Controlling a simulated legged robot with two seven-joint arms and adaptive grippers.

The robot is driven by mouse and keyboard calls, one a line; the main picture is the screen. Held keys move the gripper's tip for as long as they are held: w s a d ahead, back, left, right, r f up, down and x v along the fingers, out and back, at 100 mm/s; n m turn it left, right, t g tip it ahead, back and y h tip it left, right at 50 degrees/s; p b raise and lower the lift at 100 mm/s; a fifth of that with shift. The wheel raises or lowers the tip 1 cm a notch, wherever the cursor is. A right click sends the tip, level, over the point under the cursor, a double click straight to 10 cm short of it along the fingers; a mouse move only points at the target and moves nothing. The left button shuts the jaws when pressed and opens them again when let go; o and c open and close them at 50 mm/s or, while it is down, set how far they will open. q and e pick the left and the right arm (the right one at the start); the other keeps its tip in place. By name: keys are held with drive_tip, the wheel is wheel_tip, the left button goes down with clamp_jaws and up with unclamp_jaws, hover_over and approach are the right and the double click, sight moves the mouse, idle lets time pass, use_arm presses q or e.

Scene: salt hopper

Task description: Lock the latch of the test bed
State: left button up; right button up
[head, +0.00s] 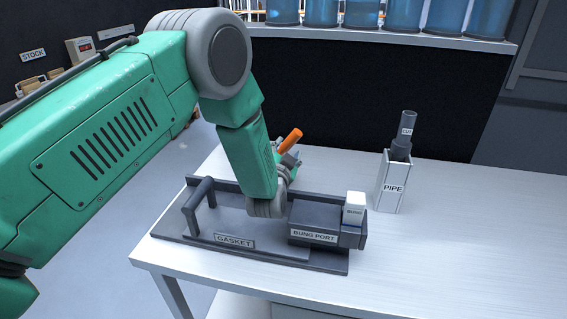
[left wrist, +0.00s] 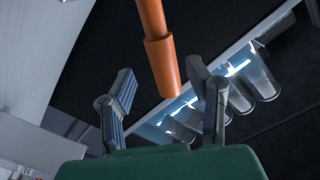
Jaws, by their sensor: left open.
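The test bed (head: 168,236) is a dark grey fixture on the table, with a raised bar at its left end and plates reading GASKET and BUNG PORT. An orange handle (head: 291,140), apparently the latch lever, sticks up at a tilt behind its middle. My left gripper (head: 289,160) is at the handle, largely hidden behind my green forearm. In the left wrist view the gripper (left wrist: 160,72) is open, and the orange handle (left wrist: 161,62) lies between its two fingers in the picture. I cannot tell whether they touch. The lever's base is hidden. My right gripper is not in view.
A white-capped bung (head: 354,206) stands at the bung port. A holder marked PIPE (head: 392,186) with a grey pipe (head: 406,131) in it stands behind right. The table's right side (head: 470,240) is clear. Blue containers (head: 362,13) line a shelf at the back.

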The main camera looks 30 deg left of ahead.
use_arm(q)
drive_tip(key=v, duration=0.8)
idle(1.2)
